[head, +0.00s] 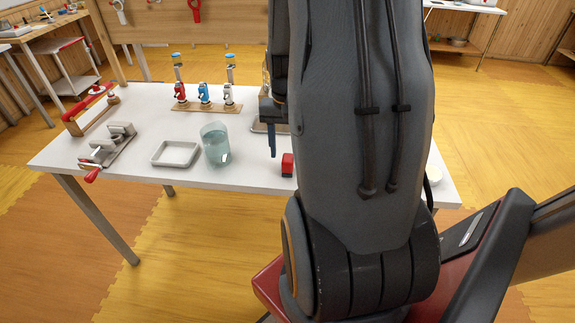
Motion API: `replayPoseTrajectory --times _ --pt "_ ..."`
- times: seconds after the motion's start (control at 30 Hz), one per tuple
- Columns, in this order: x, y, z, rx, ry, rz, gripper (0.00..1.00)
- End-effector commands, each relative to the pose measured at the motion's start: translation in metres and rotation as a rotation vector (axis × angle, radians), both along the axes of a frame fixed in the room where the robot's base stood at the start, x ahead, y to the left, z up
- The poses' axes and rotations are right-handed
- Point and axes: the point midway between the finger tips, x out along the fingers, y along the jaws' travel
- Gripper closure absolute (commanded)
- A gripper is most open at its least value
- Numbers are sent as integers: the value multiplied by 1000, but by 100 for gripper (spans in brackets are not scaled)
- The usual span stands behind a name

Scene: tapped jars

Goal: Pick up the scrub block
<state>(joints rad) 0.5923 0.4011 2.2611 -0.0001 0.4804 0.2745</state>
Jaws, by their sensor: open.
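A small red block (287,167), which looks like the scrub block, sits on the white table (245,180) near its front edge. Its right side is close to my arm in the picture, and my arm may cover part of it. My gripper (273,148) is above the table, just left of and behind the block in the picture. One dark blue finger points down; the other is hidden or cannot be made out. It is open, with nothing seen in it.
Left of my gripper stand a glass jar of bluish liquid (216,154), a white tray (176,164) and a grey clamp with a red handle (108,147). My arm hides much of the table's right side.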

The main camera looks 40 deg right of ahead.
Motion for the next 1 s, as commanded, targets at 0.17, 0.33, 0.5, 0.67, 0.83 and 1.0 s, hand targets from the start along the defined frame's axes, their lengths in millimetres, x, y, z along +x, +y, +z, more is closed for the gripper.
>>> replayPoseTrajectory --times 0.17,0.33,0.5,0.67,0.83,1.0 --pt "-2 0 -13 2 3 1 52" --pt "-4 -2 -33 2 3 2 52" --pt "-3 -3 -50 1 1 3 52" --pt "-2 -3 -55 0 0 3 52" --pt "-2 -3 -55 -1 -1 3 52" --pt "-2 -3 -55 -1 -1 3 79"
